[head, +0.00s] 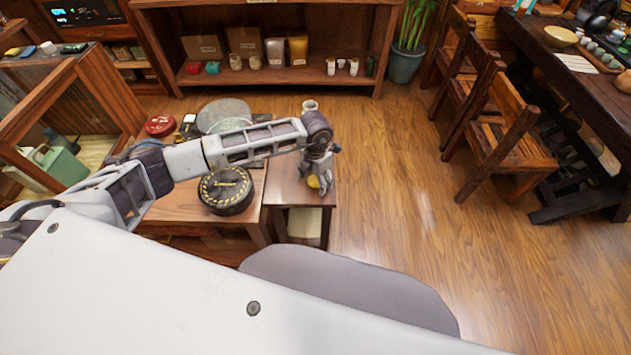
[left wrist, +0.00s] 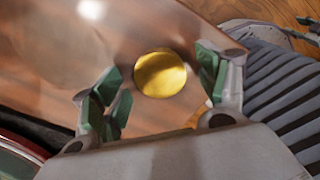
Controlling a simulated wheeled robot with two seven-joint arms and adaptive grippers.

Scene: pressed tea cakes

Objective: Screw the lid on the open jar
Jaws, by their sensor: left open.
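A round gold lid (head: 313,182) lies on the small dark wooden side table (head: 290,192). In the left wrist view the lid (left wrist: 160,73) shows as a shiny gold disc between the spread fingers. My left gripper (head: 319,178) is over the lid; in the left wrist view its green-padded fingers (left wrist: 160,91) stand open, one on each side, with visible gaps to the lid. A small pale jar (head: 309,106) stands at the far end of the side table, behind my left wrist. Its top looks open, but it is small here.
A wooden shelf (head: 270,80) stands behind. Chairs (head: 500,145) are at the right, with clear floor (head: 400,200) between.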

